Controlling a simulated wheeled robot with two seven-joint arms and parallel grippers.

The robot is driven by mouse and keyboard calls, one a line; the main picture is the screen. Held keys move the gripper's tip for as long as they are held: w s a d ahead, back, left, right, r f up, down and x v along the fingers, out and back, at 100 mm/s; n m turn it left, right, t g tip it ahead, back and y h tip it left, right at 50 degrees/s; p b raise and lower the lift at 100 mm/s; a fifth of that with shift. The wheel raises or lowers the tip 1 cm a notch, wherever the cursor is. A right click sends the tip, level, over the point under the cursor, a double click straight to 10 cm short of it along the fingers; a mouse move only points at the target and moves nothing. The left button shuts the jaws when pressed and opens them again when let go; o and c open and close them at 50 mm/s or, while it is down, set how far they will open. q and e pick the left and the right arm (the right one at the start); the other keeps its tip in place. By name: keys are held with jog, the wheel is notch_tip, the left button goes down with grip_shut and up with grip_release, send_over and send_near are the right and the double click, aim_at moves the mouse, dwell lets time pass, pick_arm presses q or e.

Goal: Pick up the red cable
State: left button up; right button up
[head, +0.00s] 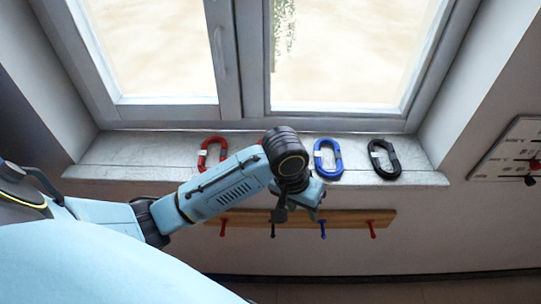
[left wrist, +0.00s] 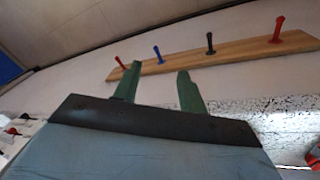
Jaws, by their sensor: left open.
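A red cable (head: 212,153) lies as an oval loop with a white band near the left of the window sill. A second red piece (head: 264,140) shows only in part behind my left arm; most of it is hidden. In the left wrist view a red item (left wrist: 314,157) shows at the right edge, cut off. My left gripper (head: 312,200) is in front of the sill, right of the red cable and apart from it. In the left wrist view its green fingers (left wrist: 158,88) are spread with nothing between them. My right gripper is not in view.
A blue cable (head: 328,158) and a black cable (head: 384,158) lie on the right part of the sill (head: 420,178). A wooden peg rail (head: 350,217) with coloured pegs is on the wall below. The window stands behind.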

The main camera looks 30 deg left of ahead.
pick_arm(q)
jog(key=w+a+r+n, duration=0.1)
jog(key=w+r, duration=0.1)
jog(key=w+a+r+n+y, duration=0.1)
jog(key=w+a+r, duration=0.1)
jog(key=w, duration=0.1)
jog(key=w+a+r+n, duration=0.1)
jog(key=w+a+r, duration=0.1)
jog(key=shift+w+g, duration=0.15)
jog(key=shift+g, duration=0.25)
jog(key=w+a+r+n+y, duration=0.1)
jog(key=w+a+r+n, duration=0.4)
jog(key=a+r, duration=0.3)
jog(key=shift+g, duration=0.4)
jog(key=f, duration=0.4)
jog(key=d+f, duration=0.1)
jog(key=f, duration=0.1)
jog(key=shift+s+f, duration=0.2)
jog(key=shift+f, duration=0.15)
jog(key=f, duration=0.4)
jog(key=shift+s+a, duration=0.25)
jog(key=shift+a, duration=0.05)
jog(key=shift+f, duration=0.65)
grip_shut()
